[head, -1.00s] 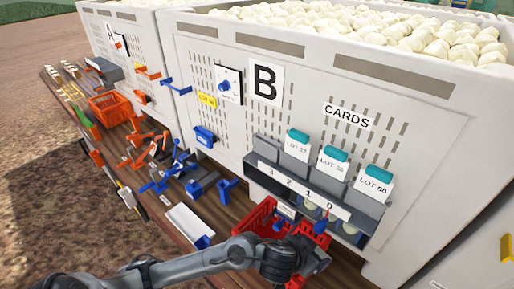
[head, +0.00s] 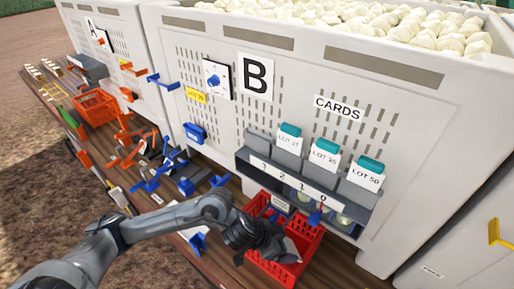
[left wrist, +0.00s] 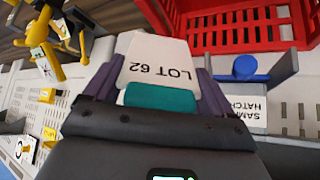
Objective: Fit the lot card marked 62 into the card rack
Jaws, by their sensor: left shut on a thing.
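The lot card marked 62 (left wrist: 155,62) is white with a teal top edge, and it appears upside down in the left wrist view. My left gripper (left wrist: 150,85) is shut on its teal end. In the head view my left gripper (head: 270,247) is over the red basket, below and in front of the card rack, and a white piece of the card (head: 291,250) shows beside it. The grey card rack (head: 262,172) is on bin B. It carries cards LOT 27 (head: 289,142), one reading about LOT 35 (head: 324,156), and LOT 50 (head: 367,177). Its leftmost slot, by number 3, shows no card.
The red basket (head: 306,240) stands on the wooden bench under the rack. Blue and orange tools (head: 150,175) crowd the bench to the left. A blue-topped sample hatch (left wrist: 247,85) shows close to the card in the left wrist view. Bin B's wall (head: 410,150) rises behind.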

